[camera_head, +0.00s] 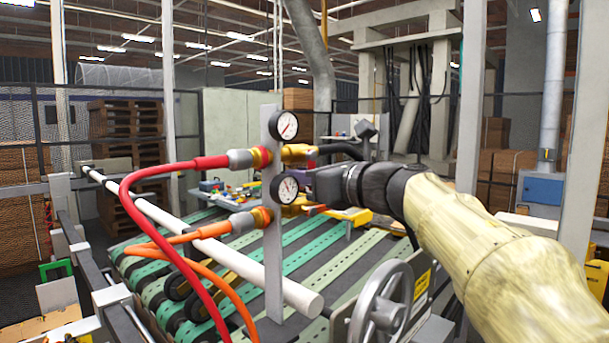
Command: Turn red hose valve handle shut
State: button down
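The red hose (150,172) runs up to the upper brass fitting (261,157) on a grey upright plate (272,250). A yellow valve part (298,151) sits right of that fitting, beside the upper gauge (284,125). I cannot make out its handle clearly. The orange hose (190,238) joins a lower fitting (261,217) near the lower gauge (285,189). My gripper (310,180) reaches in from the right, just right of the plate, below the upper valve part and beside the lower gauge. Its fingertips are too dark and small to tell open from shut.
Green conveyor belts (290,258) lie below and behind the plate. A white roller bar (225,245) crosses at left.

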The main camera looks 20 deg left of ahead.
jog(key=shift+s+m, duration=0.1)
jog(key=shift+m, duration=0.3)
jog(key=c, duration=1.4)
grip_release()
jog(key=b+v, duration=0.7)
jog(key=v, duration=1)
jog(key=shift+d, duration=0.2)
jog(key=shift+s, duration=0.1)
